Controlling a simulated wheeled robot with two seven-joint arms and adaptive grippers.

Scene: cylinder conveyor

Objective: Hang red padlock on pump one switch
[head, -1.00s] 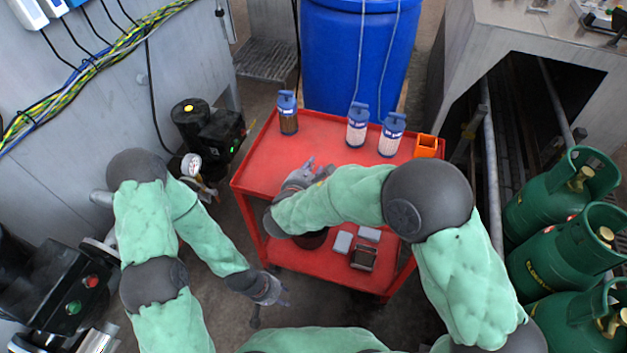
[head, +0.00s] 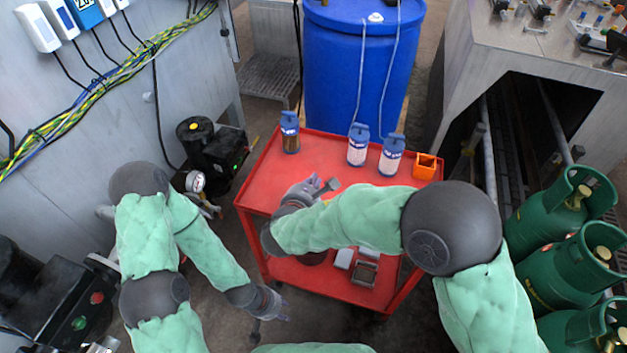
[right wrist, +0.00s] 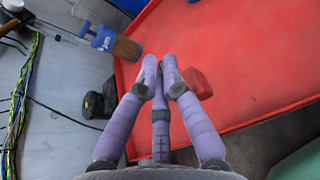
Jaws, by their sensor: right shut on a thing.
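My right gripper (head: 316,186) is over the red cart's top. In the right wrist view its purple fingers (right wrist: 163,70) are drawn together on a small red block (right wrist: 197,83), which looks like the red padlock. The block shows at the right of the fingertips; its shackle is hidden. In the head view the padlock cannot be made out clearly. My left gripper (head: 272,302) hangs low, left of the cart, apart from everything; its finger opening is too small to tell. Switch boxes (head: 60,18) with cables sit on the grey wall cabinet at top left; I cannot tell which is pump one.
The red cart (head: 262,178) carries several blue-capped bottles (head: 358,146) and an orange holder (head: 425,166). A blue barrel (head: 362,70) stands behind it. Black pumps (head: 212,140) stand at left, green gas cylinders (head: 560,250) at right.

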